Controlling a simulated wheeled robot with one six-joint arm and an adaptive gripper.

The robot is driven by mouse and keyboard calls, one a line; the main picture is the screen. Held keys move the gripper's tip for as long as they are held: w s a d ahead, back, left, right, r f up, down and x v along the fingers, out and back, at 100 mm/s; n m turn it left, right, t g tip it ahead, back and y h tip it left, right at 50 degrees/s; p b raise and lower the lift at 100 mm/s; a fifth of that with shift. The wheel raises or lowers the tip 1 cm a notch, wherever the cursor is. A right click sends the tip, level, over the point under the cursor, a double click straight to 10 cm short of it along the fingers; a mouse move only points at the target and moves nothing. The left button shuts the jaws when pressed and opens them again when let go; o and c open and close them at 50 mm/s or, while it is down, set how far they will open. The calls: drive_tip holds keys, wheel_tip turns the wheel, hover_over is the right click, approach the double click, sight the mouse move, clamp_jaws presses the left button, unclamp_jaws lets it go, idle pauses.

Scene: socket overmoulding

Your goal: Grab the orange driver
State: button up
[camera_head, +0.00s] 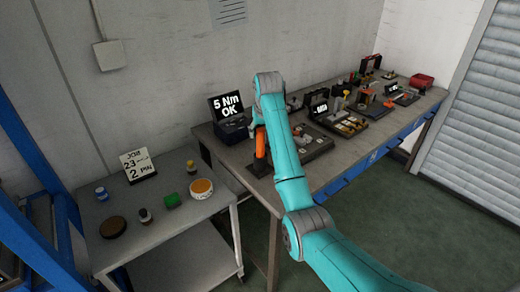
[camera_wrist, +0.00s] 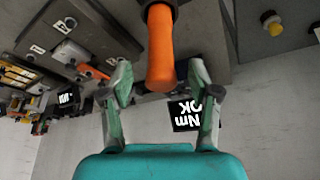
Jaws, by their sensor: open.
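The orange driver (camera_head: 260,143) stands upright at the near left end of the long workbench (camera_head: 230,155), partly hidden by my arm in the head view. In the wrist view the orange driver (camera_wrist: 160,52) fills the top middle, with a dark part at its top edge. My gripper (camera_wrist: 160,82) is open, its two green-grey fingers on either side of the driver's lower end in the picture. I see a gap between each finger and the driver. In the head view my gripper is mostly hidden behind my arm.
A screen reading "5 Nm OK" (camera_head: 226,106) stands behind the driver. Trays of tools (camera_head: 345,124) lie farther right on the bench. A lower grey side table (camera_head: 150,225) on the left holds a "JOB 23 2 PIN" card (camera_head: 138,165) and small containers. The floor at right is clear.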

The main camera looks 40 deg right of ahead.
sight(260, 140)
drive_tip(key=shift+x, duration=3.2)
drive_tip(key=shift+w+r, duration=0.1)
clamp_jaws()
